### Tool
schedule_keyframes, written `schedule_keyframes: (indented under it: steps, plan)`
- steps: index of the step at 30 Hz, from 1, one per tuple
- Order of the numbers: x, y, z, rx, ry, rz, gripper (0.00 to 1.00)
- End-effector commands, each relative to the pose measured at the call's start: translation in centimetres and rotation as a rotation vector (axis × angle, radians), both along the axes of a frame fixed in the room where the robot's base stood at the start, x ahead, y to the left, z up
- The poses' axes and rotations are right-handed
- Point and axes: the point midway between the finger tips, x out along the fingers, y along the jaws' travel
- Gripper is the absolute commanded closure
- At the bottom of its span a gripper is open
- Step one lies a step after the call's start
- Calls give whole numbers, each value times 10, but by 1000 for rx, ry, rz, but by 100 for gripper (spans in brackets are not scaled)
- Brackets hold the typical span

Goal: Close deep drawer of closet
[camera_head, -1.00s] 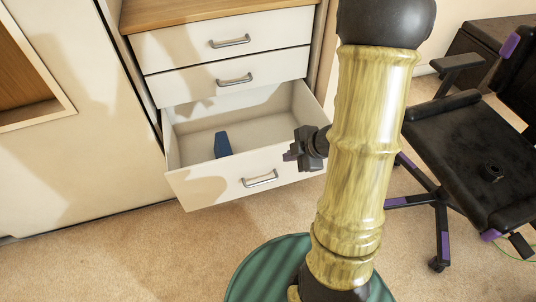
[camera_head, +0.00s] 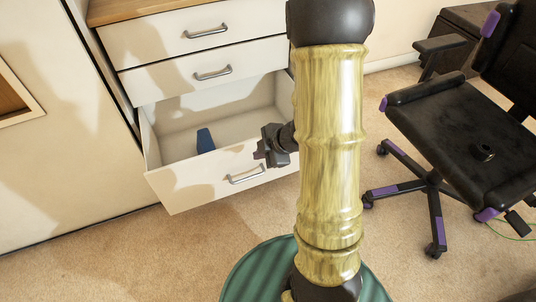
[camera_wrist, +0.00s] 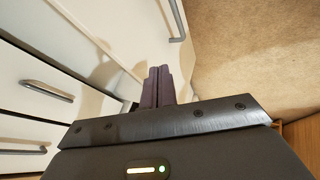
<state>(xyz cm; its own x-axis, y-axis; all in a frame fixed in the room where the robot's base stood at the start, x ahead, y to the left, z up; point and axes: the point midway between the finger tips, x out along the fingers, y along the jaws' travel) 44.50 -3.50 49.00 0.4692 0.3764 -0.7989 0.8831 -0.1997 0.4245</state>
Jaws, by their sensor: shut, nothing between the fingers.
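The closet's deep bottom drawer (camera_head: 190,188) is pulled open in the head view, with a blue object (camera_head: 205,140) lying inside. Its front has a grey handle (camera_head: 246,175). My gripper (camera_head: 259,152) is at the right part of the drawer front's top edge, above and right of the handle. Whether it touches the front cannot be told. In the wrist view, my gripper's purple fingers (camera_wrist: 158,86) are together and empty. My arm hides the drawer's right end in the head view.
Two upper drawers (camera_head: 207,74) are shut, under a wooden top. A black office chair (camera_head: 470,150) with purple trim stands at the right. A tall cream panel (camera_head: 60,140) is at the left. Carpet (camera_head: 150,255) in front of the drawer is clear.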

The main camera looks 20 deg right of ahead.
Motion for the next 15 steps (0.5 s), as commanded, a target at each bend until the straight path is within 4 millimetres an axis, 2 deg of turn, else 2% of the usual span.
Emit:
schedule_keyframes:
  steps: [1,3,9,15]
  plan:
    - [4,4,-12,0,0,2,100]
    - [9,8,-20,0,0,2,100]
    - [39,7,-15,-1,-3,2,100]
    - [49,7,-14,0,0,1,100]
